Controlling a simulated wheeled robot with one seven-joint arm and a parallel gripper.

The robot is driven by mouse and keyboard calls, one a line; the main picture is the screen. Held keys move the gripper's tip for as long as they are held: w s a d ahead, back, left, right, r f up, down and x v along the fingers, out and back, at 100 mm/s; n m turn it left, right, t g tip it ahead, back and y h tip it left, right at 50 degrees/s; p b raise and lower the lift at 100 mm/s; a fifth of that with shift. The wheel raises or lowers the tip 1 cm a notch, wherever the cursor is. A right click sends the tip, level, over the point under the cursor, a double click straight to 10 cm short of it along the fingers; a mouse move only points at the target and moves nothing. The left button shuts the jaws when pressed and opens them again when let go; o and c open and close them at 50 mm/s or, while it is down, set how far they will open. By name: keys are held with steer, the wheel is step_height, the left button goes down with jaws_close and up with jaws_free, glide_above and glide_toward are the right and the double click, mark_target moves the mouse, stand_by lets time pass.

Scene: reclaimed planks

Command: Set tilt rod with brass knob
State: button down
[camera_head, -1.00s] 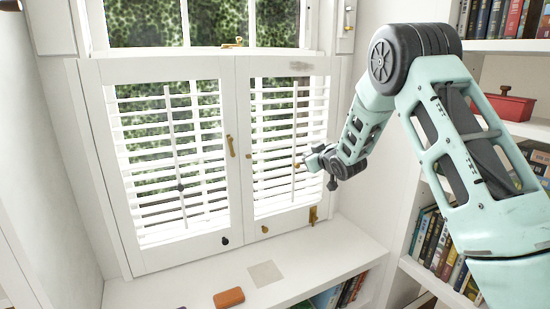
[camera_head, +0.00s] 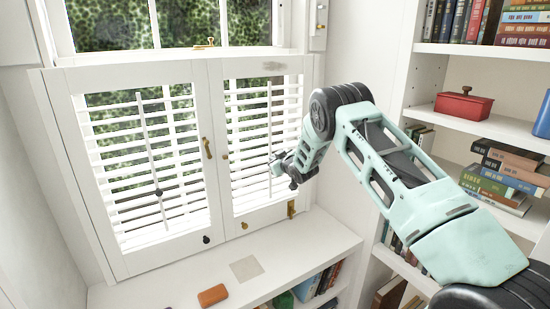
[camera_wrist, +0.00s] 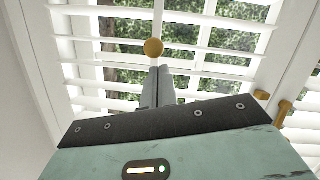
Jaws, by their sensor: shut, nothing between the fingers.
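The right shutter panel's white tilt rod (camera_head: 269,110) stands upright in front of its slats (camera_head: 245,135). The brass knob (camera_wrist: 153,47) is a small round ball on the rod in the wrist view, just beyond my fingertips. In the head view my gripper (camera_head: 274,160) is at the rod, about two thirds down, and largely hides the knob. In the wrist view my gripper (camera_wrist: 158,76) is shut and empty, its tips just below the knob in the picture. Whether they touch the knob or rod I cannot tell. The slats are open, with greenery showing between them.
The left panel has its own rod (camera_head: 150,140) with a dark knob (camera_head: 159,192). A brass catch (camera_head: 208,148) sits between the panels. The sill (camera_head: 190,277) holds an orange-brown block (camera_head: 212,295) and a flat square (camera_head: 246,268). Bookshelves (camera_head: 455,48) stand close on the right.

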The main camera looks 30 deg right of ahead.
steer(key=shift+f, duration=0.15)
step_height(320, 180, down, 5)
steer(key=b, duration=0.7)
steer(key=shift+f, duration=0.2)
steer(key=shift+s, duration=0.1)
steer(key=s+a+r+b, duration=0.1)
steer(key=s+r+b, duration=0.1)
steer(key=s+r, duration=0.4)
steer(key=v, duration=0.3)
steer(key=shift+s+a+b, duration=0.25)
steer(key=shift+s+b, duration=0.05)
steer(key=shift+s, duration=0.05)
